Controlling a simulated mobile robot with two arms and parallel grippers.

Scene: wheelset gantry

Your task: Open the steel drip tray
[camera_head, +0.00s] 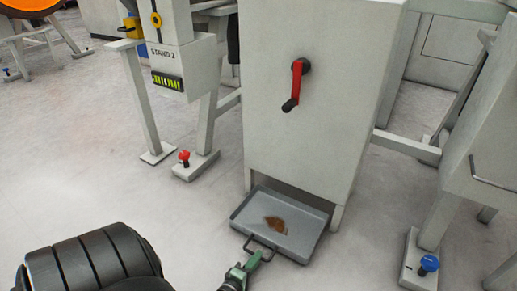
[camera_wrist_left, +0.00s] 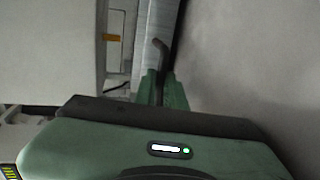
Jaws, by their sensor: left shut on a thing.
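The steel drip tray (camera_head: 300,228) is a shallow grey pan with a brown stain in it. It sticks out from under the front of the white cabinet, with its back end under the cabinet. My left gripper (camera_head: 252,262) is shut on the tray's dark handle (camera_head: 261,246) at the front edge. In the left wrist view the green fingers of my left gripper (camera_wrist_left: 160,88) close around the dark handle bar (camera_wrist_left: 161,46), beside the grey tray wall. My right gripper is not in view.
The white cabinet (camera_head: 310,110) with a red crank handle (camera_head: 297,83) stands above the tray. Stand legs with a red knob (camera_head: 184,157) and a blue knob (camera_head: 429,263) are on either side. The floor in front is clear.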

